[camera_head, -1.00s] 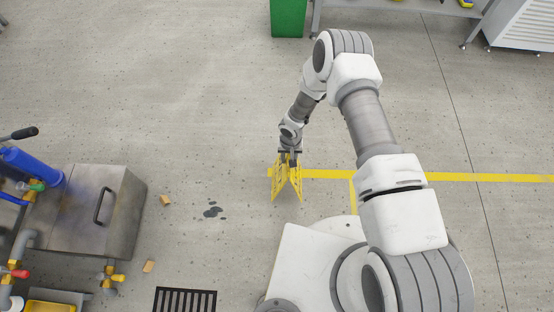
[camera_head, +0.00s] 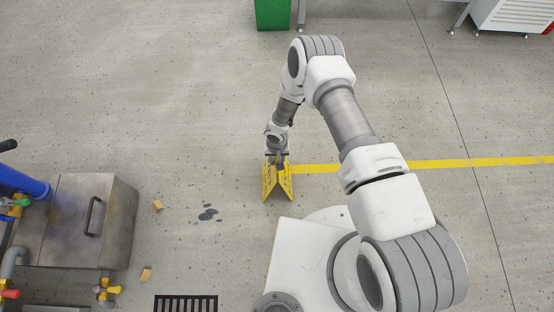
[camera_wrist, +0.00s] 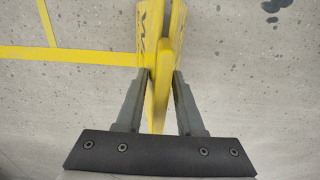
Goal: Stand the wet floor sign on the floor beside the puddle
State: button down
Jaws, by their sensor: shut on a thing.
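The yellow wet floor sign (camera_head: 277,186) is an A-shaped folding board, its two panels spread toward the bottom in the head view. My gripper (camera_head: 277,160) is shut on its top edge. In the wrist view the sign (camera_wrist: 151,32) runs between the two fingers of my gripper (camera_wrist: 157,95). I cannot tell whether its feet touch the floor. The puddle (camera_head: 208,214) is a small group of dark wet spots on the grey floor, left of the sign and a little nearer the bottom of the picture. Dark spots (camera_wrist: 277,6) also show at the wrist view's top right.
A yellow floor line (camera_head: 450,162) runs right from the sign. Small tan blocks (camera_head: 157,205) lie left of the puddle. A metal tank (camera_head: 95,225) with pipes stands at far left, a floor grate (camera_head: 186,303) at the bottom, and a green bin (camera_head: 272,14) at the top.

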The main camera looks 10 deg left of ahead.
jog(key=c, duration=0.5)
grip_release()
jog(key=shift+f, duration=0.1)
